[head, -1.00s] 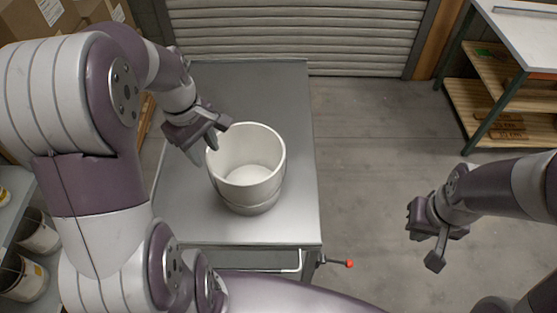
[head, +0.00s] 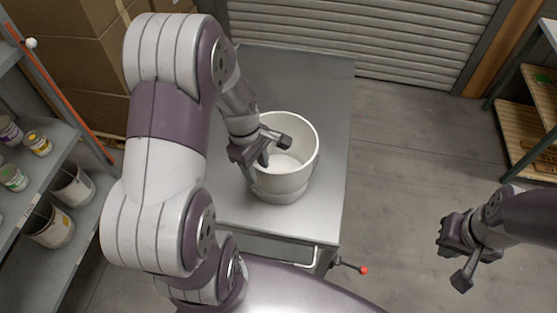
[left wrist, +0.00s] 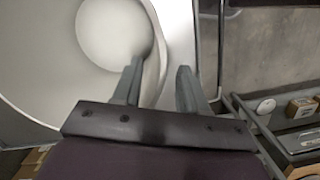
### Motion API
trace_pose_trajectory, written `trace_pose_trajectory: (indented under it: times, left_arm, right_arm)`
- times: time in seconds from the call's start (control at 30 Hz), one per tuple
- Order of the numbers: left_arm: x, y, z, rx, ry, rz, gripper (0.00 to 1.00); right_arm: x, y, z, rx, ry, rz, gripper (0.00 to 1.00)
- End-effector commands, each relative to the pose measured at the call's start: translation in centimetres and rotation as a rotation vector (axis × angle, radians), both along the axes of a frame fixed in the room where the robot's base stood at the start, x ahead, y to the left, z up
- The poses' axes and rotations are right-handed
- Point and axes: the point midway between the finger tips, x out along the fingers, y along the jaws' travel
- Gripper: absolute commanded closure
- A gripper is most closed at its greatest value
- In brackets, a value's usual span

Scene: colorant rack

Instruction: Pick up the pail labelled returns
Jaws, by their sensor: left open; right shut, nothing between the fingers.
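A white, open, empty pail (head: 288,186) stands upright on the grey metal cart top (head: 290,70). No label is readable on its visible side. My left gripper (head: 267,159) is open at the pail's left rim, with one finger over the inside and the other outside the wall. In the left wrist view the pail's rim (left wrist: 155,55) passes between the two spread fingers (left wrist: 158,80); contact cannot be told. Two more pails (head: 50,225) (head: 73,186) sit on the left shelf, labels unreadable. My right gripper (head: 461,262) is shut and empty, over the floor at right.
The left shelf rack (head: 55,262) also holds several small cans (head: 38,143). Cardboard boxes (head: 85,60) are stacked behind it. A red-tipped lever (head: 363,270) sticks out from the cart's front right. A wooden-shelved bench (head: 530,140) stands far right. Floor between cart and bench is clear.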

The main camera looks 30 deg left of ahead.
Motion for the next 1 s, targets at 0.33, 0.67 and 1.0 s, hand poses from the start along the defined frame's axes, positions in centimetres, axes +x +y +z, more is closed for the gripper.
trace_pose_trajectory:
  times: [0.33,0.67,1.0]
  left_arm:
    - [0.01,-0.11,-0.91,0.002,-0.002,-0.002,0.74]
    - [0.00,-0.11,-0.89,0.001,-0.001,-0.001,1.00]
    - [-0.02,-0.12,-0.90,0.001,0.000,-0.001,1.00]
  right_arm:
    - [-0.02,0.00,0.01,0.000,0.001,0.000,1.00]
    - [-0.01,0.00,0.01,0.000,0.001,0.000,1.00]
    - [-0.01,0.00,0.01,0.000,0.001,0.000,1.00]
